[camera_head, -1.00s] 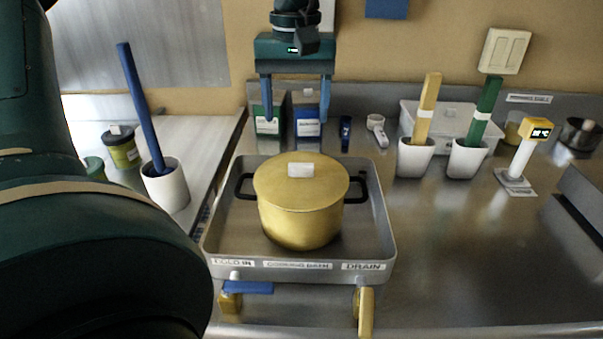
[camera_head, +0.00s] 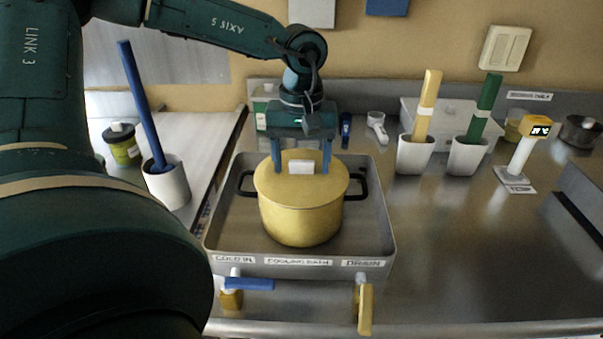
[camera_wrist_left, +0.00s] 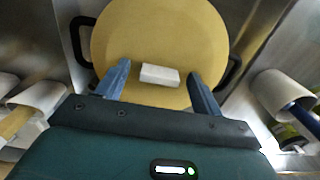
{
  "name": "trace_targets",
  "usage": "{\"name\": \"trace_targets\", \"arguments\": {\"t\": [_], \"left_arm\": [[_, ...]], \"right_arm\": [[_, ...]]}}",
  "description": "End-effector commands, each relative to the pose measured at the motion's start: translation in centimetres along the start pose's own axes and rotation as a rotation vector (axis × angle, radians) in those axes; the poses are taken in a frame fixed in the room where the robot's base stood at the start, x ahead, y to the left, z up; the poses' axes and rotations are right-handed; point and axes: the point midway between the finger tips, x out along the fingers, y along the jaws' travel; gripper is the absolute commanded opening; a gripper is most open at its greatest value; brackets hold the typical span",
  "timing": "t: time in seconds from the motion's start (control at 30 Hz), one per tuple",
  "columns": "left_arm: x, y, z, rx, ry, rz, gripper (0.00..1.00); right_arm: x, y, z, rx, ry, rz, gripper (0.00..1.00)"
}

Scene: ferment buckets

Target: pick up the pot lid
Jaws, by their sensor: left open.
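The yellow pot lid (camera_head: 279,188) lies flat on the yellow pot (camera_head: 300,222), with a white block handle (camera_head: 301,167) on top. The pot has black side handles and stands in the metal cooling bath tray (camera_head: 391,240). My left gripper (camera_head: 301,170) points down over the lid, its blue fingers apart on either side of the white handle. In the left wrist view the lid (camera_wrist_left: 160,40) fills the middle, and the handle (camera_wrist_left: 160,75) lies between the open fingers with a gap at each side. I cannot tell whether the fingertips touch the lid. My right gripper does not show.
A white cup with a blue-handled tool (camera_head: 166,185) stands left of the tray. White cups with yellow (camera_head: 415,155) and green (camera_head: 467,157) handled tools stand to the right, near a yellow-headed meter (camera_head: 541,128). Valves (camera_head: 365,308) stick out at the tray's front. The right counter is largely clear.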

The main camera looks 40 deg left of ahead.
Motion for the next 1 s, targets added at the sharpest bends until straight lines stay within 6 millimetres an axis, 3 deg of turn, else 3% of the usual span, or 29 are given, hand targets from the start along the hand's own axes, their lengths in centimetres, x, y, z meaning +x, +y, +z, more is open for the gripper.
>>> {"name": "trace_targets", "arguments": {"t": [0.07,0.7,1.0], "left_arm": [[-0.01,-0.01,0.00,0.000,0.000,0.000,0.67],[-0.07,-0.01,-0.02,0.000,0.000,0.000,0.17],[-0.33,0.02,-0.05,0.000,0.002,0.001,0.16]], "right_arm": [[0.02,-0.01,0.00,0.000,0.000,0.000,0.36],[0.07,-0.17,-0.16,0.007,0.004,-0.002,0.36],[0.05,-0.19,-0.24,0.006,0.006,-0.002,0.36]]}}
